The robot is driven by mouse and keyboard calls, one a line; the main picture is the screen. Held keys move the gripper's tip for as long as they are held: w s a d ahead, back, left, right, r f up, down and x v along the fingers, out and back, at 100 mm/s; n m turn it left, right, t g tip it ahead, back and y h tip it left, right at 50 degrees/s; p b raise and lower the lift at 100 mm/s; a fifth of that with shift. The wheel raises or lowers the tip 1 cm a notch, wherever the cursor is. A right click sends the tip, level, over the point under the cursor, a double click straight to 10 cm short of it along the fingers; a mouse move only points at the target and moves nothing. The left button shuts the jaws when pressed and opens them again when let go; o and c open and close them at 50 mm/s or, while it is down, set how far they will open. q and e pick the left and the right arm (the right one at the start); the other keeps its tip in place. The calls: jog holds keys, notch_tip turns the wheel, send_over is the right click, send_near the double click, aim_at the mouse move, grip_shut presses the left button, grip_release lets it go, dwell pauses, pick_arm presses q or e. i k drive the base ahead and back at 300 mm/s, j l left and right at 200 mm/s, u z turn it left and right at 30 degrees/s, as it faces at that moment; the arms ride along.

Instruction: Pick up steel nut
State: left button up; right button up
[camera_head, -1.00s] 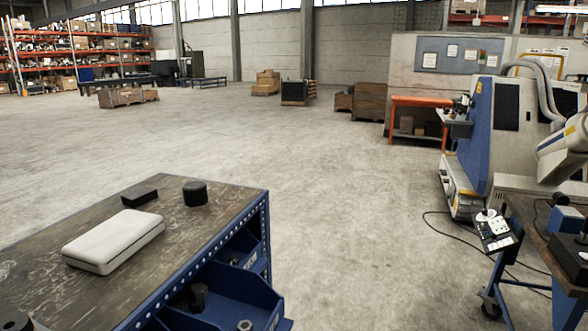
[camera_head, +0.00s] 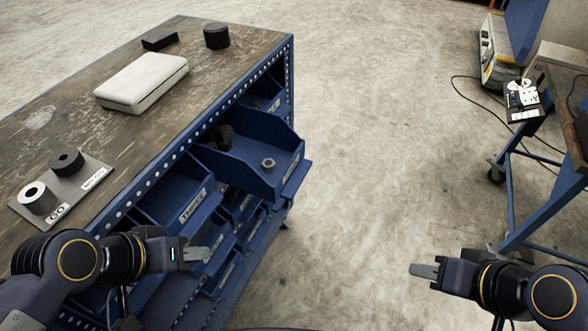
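A small grey steel nut (camera_head: 268,164) lies in the pulled-out blue bin (camera_head: 250,150) on the side of the workbench, near the bin's right end. A dark, nut-like part (camera_head: 222,137) is in the same bin, further left. My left gripper (camera_head: 197,254) is in front of the lower bins, below and to the left of the steel nut and apart from it. My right gripper (camera_head: 423,270) is over open floor at the right, far from the bench. Both grippers' fingers are seen nearly edge-on, so their opening is unclear. No object shows in either.
The workbench top (camera_head: 75,115) holds a white case (camera_head: 142,82), a black block (camera_head: 160,39), a black cylinder (camera_head: 216,36), and a grey plate with a steel ring (camera_head: 39,197) and a black ring (camera_head: 66,161). A blue-legged table (camera_head: 545,200) stands right. Floor between is clear.

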aim_at(268, 164)
jog(key=u, duration=0.5)
jog(key=l+u, duration=0.15)
jog(key=u, duration=0.3)
jog(key=i+l+u, duration=0.1)
jog(key=u, duration=0.4)
jog(key=l+u, duration=0.1)
jog(key=u, duration=0.35)
jog(key=l+u, duration=0.1)
jog(key=u, duration=0.4)
jog(key=k+l+u, duration=0.15)
jog(key=l+u, duration=0.15)
jog(key=k+l+u, duration=0.15)
jog(key=l+u, duration=0.15)
jog(key=l, duration=0.15)
jog(key=k+l+u, duration=0.2)
jog(key=u, duration=0.15)
jog(key=k+l, duration=0.2)
jog(key=l, duration=0.15)
jog(key=k+l, duration=0.25)
